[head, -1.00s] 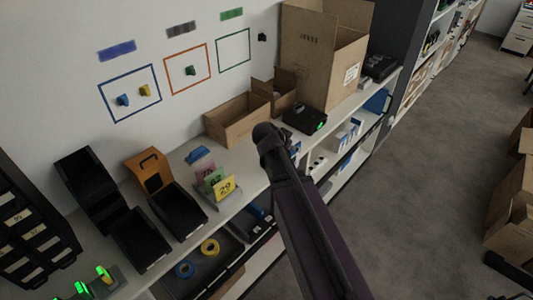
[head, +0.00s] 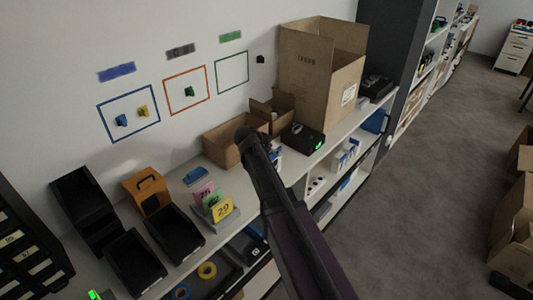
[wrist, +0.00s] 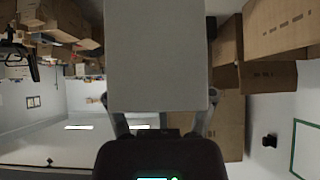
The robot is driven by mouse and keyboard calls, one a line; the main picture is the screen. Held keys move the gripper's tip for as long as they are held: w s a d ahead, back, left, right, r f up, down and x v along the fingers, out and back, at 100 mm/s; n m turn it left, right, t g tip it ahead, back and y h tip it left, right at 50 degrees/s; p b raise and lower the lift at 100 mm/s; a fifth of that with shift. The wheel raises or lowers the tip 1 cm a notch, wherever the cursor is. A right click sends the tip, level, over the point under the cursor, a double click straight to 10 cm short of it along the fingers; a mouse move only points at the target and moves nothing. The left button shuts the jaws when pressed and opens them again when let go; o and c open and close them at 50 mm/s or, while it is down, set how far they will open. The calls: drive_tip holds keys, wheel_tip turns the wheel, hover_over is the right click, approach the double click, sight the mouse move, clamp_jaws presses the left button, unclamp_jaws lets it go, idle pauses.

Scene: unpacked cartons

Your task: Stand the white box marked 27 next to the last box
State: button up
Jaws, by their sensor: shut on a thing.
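A plain pale box (wrist: 156,55) fills the upper middle of the wrist view. My gripper (wrist: 159,98) is shut on it, with a finger at each side. No number shows on the face in view. In the head view my own arm hides the gripper and most or all of the held box. White boxes with blue parts (head: 345,155) stand on the lower shelf right of my arm. I cannot tell which of them is the last box.
Numbered cards, with a yellow one (head: 222,208) in front, stand on the counter left of my arm. Behind it are an open low carton (head: 222,146), a tall carton (head: 310,75) and a black device (head: 303,138) with a green light. Black bins (head: 174,232) stand at left.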

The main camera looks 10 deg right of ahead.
drive_tip(key=shift+w+a+f, duration=0.1)
drive_tip(key=shift+w+a, duration=0.15)
drive_tip(key=shift+w, duration=0.5)
drive_tip(key=shift+w+a+f, duration=0.1)
drive_tip(key=shift+w+a, duration=0.1)
drive_tip(key=shift+w, duration=0.5)
drive_tip(key=shift+w+a+f+b, duration=0.1)
drive_tip(key=shift+w+f+b, duration=0.1)
drive_tip(key=shift+f+b, duration=0.45)
drive_tip(key=shift+w+a+f+b, duration=0.1)
drive_tip(key=shift+w+f+b, duration=0.15)
drive_tip(key=shift+f+b, duration=0.35)
drive_tip(key=shift+w+f+b, duration=0.2)
drive_tip(key=shift+f+b, duration=0.35)
drive_tip(key=shift+b, duration=0.15)
drive_tip(key=shift+f, duration=0.15)
drive_tip(key=o, duration=1.2)
drive_tip(key=shift+o, duration=0.2)
drive_tip(key=shift+r, duration=0.3)
